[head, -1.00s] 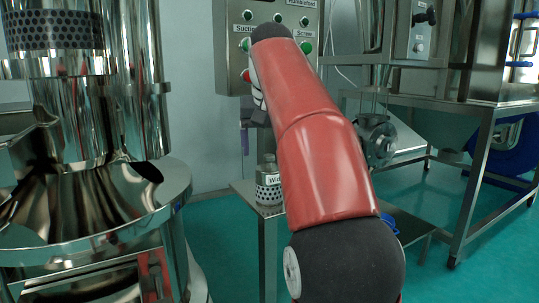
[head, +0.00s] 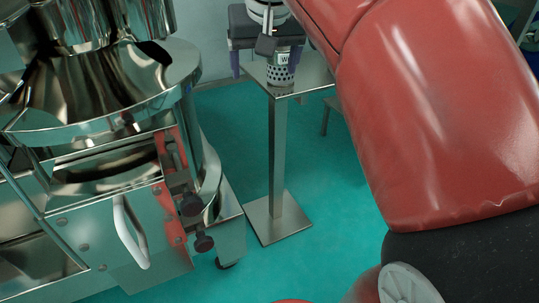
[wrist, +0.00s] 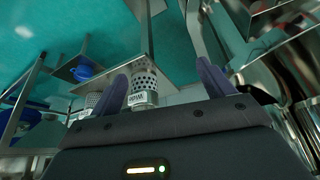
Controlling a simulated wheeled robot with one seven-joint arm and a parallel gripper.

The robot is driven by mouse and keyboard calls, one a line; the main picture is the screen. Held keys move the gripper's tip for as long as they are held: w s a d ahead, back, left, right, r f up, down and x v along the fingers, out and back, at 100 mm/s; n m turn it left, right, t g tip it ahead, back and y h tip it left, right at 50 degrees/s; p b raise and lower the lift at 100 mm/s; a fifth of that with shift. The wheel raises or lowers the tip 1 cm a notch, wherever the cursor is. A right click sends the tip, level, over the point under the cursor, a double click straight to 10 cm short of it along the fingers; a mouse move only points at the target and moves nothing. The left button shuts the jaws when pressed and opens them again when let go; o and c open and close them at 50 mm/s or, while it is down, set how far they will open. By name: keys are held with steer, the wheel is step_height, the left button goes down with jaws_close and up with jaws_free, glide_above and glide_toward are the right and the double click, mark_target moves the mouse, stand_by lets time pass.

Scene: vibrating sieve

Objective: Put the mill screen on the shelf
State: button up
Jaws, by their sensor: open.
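A mill screen (head: 281,75), a small perforated metal cylinder with a white label starting with "W", stands upright on a small metal stand (head: 313,75). In the wrist view, the screen (wrist: 143,78) shows ahead between the two open fingers, apart from the palm. My gripper (wrist: 162,70) holds nothing. A second perforated cylinder (wrist: 93,99) shows left of the left finger, partly hidden. Which surface is the shelf I cannot tell.
The large shiny sieve machine (head: 110,100) fills the left, with a white handle (head: 130,232) and dark knobs on its frame. Green floor (head: 330,220) is clear around the stand's post. Blue items (wrist: 85,72) show at left in the wrist view.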

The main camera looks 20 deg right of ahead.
steer(key=s+a+f+n, duration=0.1)
steer(key=s+a+f, duration=0.2)
steer(key=s+f, duration=0.4)
steer(key=s+a+f+n+y, duration=0.1)
steer(key=s+f, duration=0.6)
steer(key=f, duration=0.7)
steer(key=shift+s+a+f+n+t, duration=0.3)
steer(key=shift+s+a+t, duration=0.1)
steer(key=shift+a, duration=0.5)
